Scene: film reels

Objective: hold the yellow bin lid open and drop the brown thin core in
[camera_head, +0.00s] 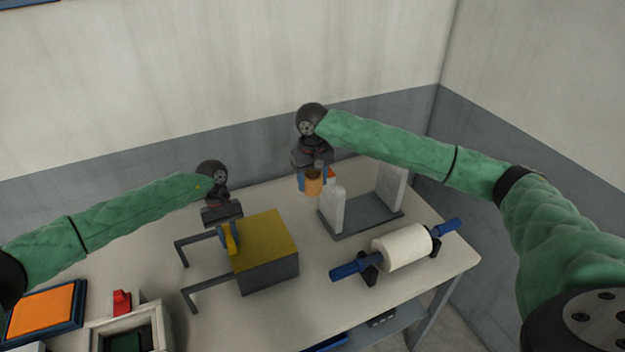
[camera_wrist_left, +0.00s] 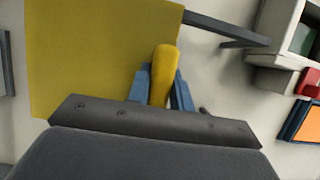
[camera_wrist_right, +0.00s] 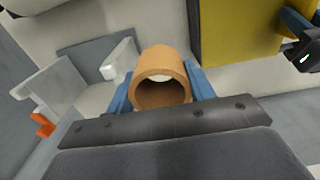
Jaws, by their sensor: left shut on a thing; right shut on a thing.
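The bin (camera_head: 268,277) is a grey box on the table, and its yellow lid (camera_head: 268,231) lies flat over it, looking closed. A yellow handle (camera_wrist_left: 163,72) stands at the lid's left edge. My left gripper (camera_head: 228,236) is shut on this handle. The brown core (camera_wrist_right: 161,80) is a hollow, open-ended tube; it also shows in the head view (camera_head: 313,187). My right gripper (camera_head: 312,182) is shut on it and holds it above the table, behind and right of the bin. The bin's inside is hidden under the lid.
A grey stand with light upright plates (camera_head: 333,208) is right of the core. A white roll (camera_head: 402,247) on a blue rod lies at the front right. Dark bracket arms (camera_head: 205,290) extend left from the bin. An orange tray (camera_head: 42,313) and a red item (camera_head: 122,302) are front left.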

